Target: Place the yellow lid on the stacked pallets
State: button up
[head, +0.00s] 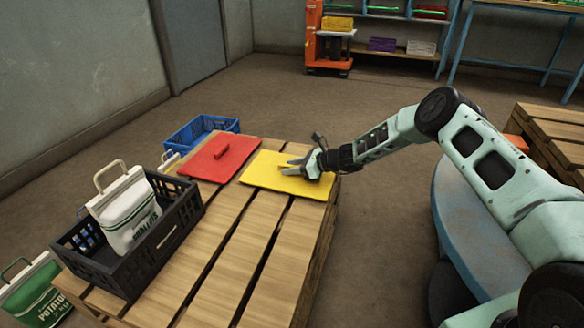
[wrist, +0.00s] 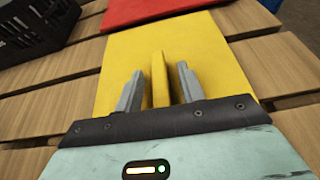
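The yellow lid (head: 262,172) lies flat on the slatted top of the stacked pallets (head: 240,232), near their far right corner. It also shows in the wrist view (wrist: 215,60), with a raised yellow handle (wrist: 159,80) on it. My gripper (head: 289,166) is low over the lid. In the wrist view its two fingers (wrist: 158,88) stand on either side of the handle, with a gap on both sides, so it is open and not holding the handle. The handle is mostly hidden by the fingers in the head view.
A red lid (head: 212,165) with a handle lies left of the yellow one. A black crate (head: 160,240) holding a white sack (head: 128,215) stands on the pallets at left. A blue crate (head: 200,131) is behind. The pallets' front middle is bare.

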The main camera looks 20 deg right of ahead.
jog(key=shift+r, duration=0.1)
jog(key=shift+d+r, duration=0.1)
jog(key=shift+r, duration=0.1)
jog(key=p+v, duration=0.4)
jog(key=v, duration=0.7)
jog(key=shift+s+d, duration=0.1)
jog(key=shift+s+r, duration=0.1)
jog(key=shift+r, duration=0.1)
jog(key=s+a+r+n+g+h, duration=0.1)
jog(key=s+a+r+n+g, duration=0.4)
jog(key=s+a+r+n, duration=0.4)
jog(key=s+a+r+n+g+h, duration=0.2)
jog(key=s+a+r+n+g, duration=0.35)
jog(key=s+a, duration=0.6)
jog(key=s+a+r+n+h, duration=0.1)
jog(key=s+r+n+h, duration=0.15)
jog(key=s+n, duration=0.35)
jog(key=s+a+r+n+h, duration=0.1)
jog(key=s+r+n+h, duration=0.2)
jog(key=s, duration=0.5)
jog(key=s+d+r+n+t+h, duration=0.1)
jog(key=s+d+n, duration=0.2)
jog(key=s, duration=0.3)
jog(key=s+d+r+n+t+h, duration=0.1)
jog(key=s+d+r+n+t, duration=0.1)
jog(key=s+n, duration=0.4)
jog(key=shift+s+d, duration=0.6)
jog(key=shift+d, duration=0.3)
